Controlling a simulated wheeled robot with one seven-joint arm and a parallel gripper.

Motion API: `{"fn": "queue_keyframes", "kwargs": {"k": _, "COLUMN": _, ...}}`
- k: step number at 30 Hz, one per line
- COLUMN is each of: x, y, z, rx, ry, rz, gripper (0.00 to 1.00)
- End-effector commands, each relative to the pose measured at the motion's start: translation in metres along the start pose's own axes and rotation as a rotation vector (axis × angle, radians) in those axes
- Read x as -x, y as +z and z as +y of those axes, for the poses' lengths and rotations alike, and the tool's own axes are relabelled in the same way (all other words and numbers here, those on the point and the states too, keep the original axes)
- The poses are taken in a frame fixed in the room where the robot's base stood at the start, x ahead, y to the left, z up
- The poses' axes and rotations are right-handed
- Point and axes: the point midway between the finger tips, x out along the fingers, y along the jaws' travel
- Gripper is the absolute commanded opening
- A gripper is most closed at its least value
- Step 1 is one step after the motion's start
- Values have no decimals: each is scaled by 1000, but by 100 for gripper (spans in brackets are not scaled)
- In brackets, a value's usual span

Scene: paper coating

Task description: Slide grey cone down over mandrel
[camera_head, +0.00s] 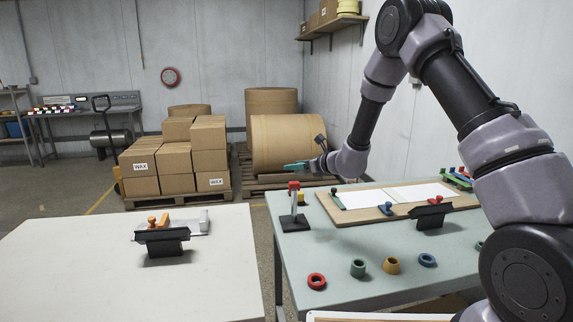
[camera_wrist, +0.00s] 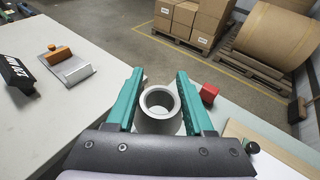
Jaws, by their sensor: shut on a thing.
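The grey cone (camera_wrist: 161,119) sits between the teal fingers of my gripper (camera_wrist: 160,88) in the wrist view, its round open end facing the camera. My gripper is shut on it. In the head view my gripper (camera_head: 297,166) is side-on above the left end of the green table, and I cannot make out the cone there. Below it a small stand (camera_head: 294,221) has a dark base, an upright post and a red block (camera_head: 293,186) on top. The red block also shows right of the fingers in the wrist view (camera_wrist: 209,93). I cannot clearly identify the mandrel.
The green table (camera_head: 330,240) holds a board (camera_head: 375,212) with white sheets, plus red (camera_head: 317,281), green (camera_head: 358,268), yellow (camera_head: 391,265) and blue (camera_head: 428,260) rings. A white table (camera_head: 80,260) on the left carries a dark holder (camera_head: 162,240). Boxes and paper rolls stand behind.

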Motion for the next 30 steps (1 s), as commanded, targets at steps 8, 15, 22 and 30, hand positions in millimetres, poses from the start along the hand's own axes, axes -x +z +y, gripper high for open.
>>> {"fn": "queue_keyframes", "kwargs": {"k": 8, "x": -18, "y": 16, "z": 23, "rx": 26, "ry": 82, "rz": 0, "gripper": 0}}
{"fn": "queue_keyframes", "kwargs": {"k": 15, "x": -17, "y": 16, "z": 23, "rx": 25, "ry": 81, "rz": 0, "gripper": 0}}
{"fn": "queue_keyframes", "kwargs": {"k": 22, "x": -18, "y": 8, "z": 23, "rx": 25, "ry": 79, "rz": 1, "gripper": 0}}
{"fn": "queue_keyframes", "kwargs": {"k": 30, "x": -26, "y": -17, "z": 23, "rx": 25, "ry": 78, "rz": 1, "gripper": 0}}
